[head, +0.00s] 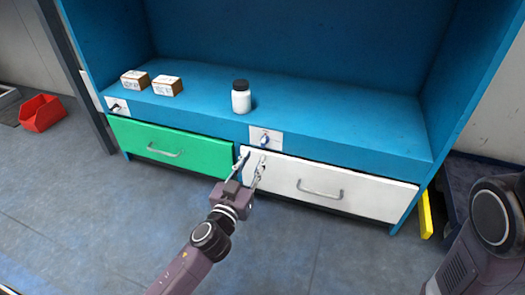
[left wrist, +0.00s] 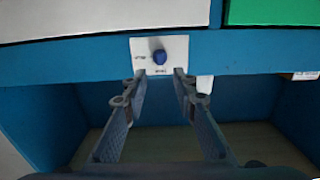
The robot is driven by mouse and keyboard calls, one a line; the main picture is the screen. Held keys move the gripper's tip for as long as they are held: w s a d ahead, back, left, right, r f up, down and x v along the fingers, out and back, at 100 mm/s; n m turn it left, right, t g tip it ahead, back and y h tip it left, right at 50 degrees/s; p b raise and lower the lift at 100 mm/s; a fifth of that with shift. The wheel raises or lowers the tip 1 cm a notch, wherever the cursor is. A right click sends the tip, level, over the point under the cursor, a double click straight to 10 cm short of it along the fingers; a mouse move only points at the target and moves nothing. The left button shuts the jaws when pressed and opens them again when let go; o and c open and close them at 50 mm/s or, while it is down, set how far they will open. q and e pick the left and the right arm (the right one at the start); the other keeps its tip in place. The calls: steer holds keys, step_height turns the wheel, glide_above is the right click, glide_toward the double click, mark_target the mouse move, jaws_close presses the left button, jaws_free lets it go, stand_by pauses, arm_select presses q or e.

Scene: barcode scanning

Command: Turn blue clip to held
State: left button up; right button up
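The blue clip (head: 265,140) is a small knob on a white plate (head: 274,136) on the front edge of the blue shelf, above the white drawer. In the left wrist view the clip (left wrist: 160,57) shows dark blue on the plate (left wrist: 176,47), with small lettering to its left and below, too blurred to read surely. My left gripper (head: 254,159) is open and empty just in front of and below the plate. In the left wrist view its fingertips (left wrist: 160,75) lie either side of the clip, apart from it. My right gripper is out of view.
A white jar (head: 241,101) with a dark lid and two small boxes (head: 134,81) (head: 167,86) stand on the shelf. A second plate (head: 118,103) with a dark knob is at left. Below are a green drawer (head: 190,153) and the white drawer (head: 350,200). A red bin (head: 42,114) lies left.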

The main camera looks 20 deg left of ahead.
mark_target(262, 144)
arm_select(q)
steer(key=shift+w+d+b, duration=0.1)
steer(key=shift+w+b, duration=1.05)
steer(key=shift+w, duration=2.55)
steer(key=shift+c, duration=0.4)
jaws_close()
